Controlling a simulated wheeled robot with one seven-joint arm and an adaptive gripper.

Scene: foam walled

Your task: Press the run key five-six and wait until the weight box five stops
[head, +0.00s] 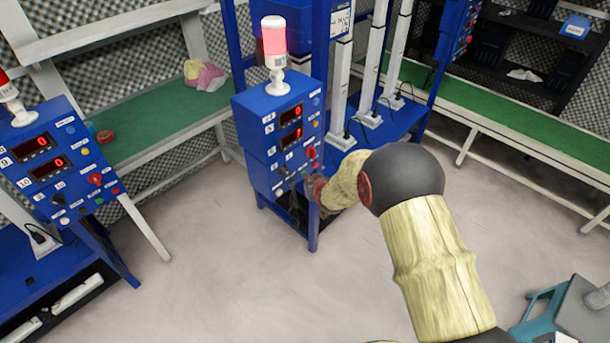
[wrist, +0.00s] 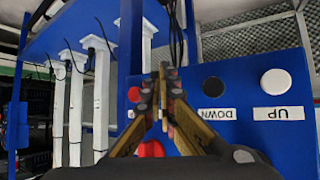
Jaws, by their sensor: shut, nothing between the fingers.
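The blue control box (head: 282,140) at the centre of the head view has two red number displays, the upper one (head: 290,115) reading 0; the lower one is hard to read. Knobs and buttons sit below them. My gripper (wrist: 163,75) is shut and empty, its fingertips against or just before the blue panel face. In the wrist view a black button (wrist: 213,85) labelled DOWN and a white button (wrist: 273,82) labelled UP are to its right, upside down. A red button (wrist: 134,94) is left of the fingertips. I cannot make out the run key or weight box five.
A lit red signal lamp (head: 274,42) stands on the box. White posts (head: 341,85) rise behind it. Another blue control box (head: 48,160) is at left. Green-topped benches (head: 150,135) line the walls. The pale floor (head: 215,265) in front is clear.

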